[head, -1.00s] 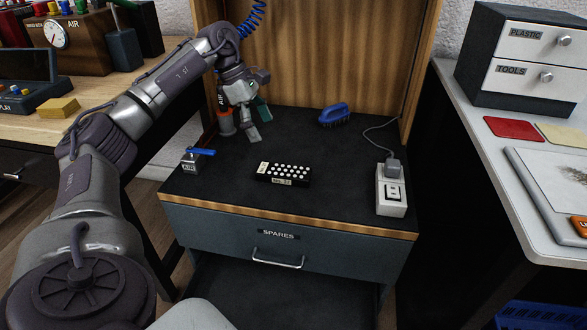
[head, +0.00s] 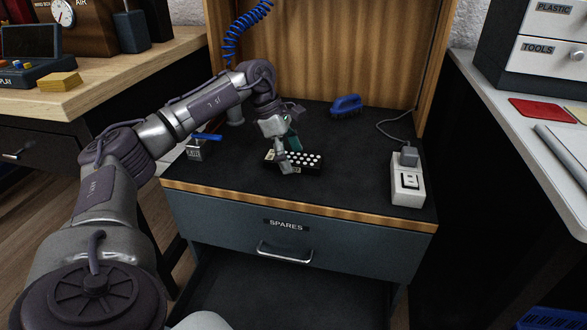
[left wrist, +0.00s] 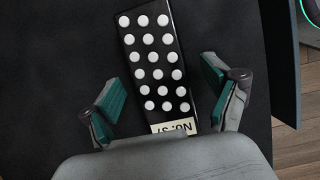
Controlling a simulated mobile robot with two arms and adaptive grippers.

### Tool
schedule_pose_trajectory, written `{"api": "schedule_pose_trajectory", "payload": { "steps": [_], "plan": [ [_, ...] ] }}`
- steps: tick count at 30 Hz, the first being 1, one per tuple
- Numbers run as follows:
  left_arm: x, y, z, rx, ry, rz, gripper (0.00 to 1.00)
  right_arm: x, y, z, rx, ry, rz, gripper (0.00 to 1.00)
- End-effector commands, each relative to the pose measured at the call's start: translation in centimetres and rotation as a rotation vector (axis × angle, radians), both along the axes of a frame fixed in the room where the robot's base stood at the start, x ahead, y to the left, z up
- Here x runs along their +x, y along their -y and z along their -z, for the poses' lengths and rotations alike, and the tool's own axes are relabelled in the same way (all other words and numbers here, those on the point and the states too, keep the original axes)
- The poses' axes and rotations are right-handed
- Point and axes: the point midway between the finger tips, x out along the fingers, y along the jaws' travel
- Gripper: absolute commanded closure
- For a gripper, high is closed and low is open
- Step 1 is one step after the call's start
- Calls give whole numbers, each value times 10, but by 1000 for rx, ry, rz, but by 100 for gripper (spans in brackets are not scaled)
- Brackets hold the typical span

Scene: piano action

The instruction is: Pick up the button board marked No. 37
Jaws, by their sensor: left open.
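The button board (head: 308,161) is a black slab with rows of white buttons, lying flat on the dark top of the spares cabinet (head: 340,195). In the left wrist view the board (left wrist: 155,62) lies lengthwise between my fingers, with its pale label, partly hidden and upside down, at the near end. My left gripper (head: 287,160) is over the board's left part and covers some of it in the head view. In the left wrist view its two teal-padded fingers (left wrist: 166,95) stand apart on either side of the board. My right gripper does not show.
A blue-handled valve block (head: 197,150) stands left of the board. A blue brush (head: 346,105) lies behind it. A power strip with a switch (head: 408,187) and a grey plug and cord stands at the right. Bare cabinet top lies between these things.

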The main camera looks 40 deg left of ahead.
Motion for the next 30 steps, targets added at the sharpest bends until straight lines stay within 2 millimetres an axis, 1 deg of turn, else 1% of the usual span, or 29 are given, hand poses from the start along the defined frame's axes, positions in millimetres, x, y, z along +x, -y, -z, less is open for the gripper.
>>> {"api": "schedule_pose_trajectory", "payload": {
  "steps": [6, 8, 9, 11, 12, 19, 20, 26, 30],
  "plan": [
    [0, 0, 0, 0, 0, 0, 12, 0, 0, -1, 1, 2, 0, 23],
    [0, 0, 0, 0, 0, -1, 22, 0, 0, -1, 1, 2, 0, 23],
    [0, 0, 0, 0, 0, -1, 29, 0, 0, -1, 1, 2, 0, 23],
    [0, 0, 0, 0, 0, -1, 39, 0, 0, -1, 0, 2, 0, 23],
    [0, 0, 0, 0, 0, -1, 46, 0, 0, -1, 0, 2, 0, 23],
    [0, 0, 0, 0, 0, -1, 84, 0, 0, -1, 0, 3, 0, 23],
    [0, 0, -1, 0, 0, -1, 85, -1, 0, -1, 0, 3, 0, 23],
    [0, 0, -1, 0, 0, -1, 86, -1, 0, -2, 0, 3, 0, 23],
    [0, 0, -8, -1, 1, -1, 86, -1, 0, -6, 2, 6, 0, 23]
  ]
}}
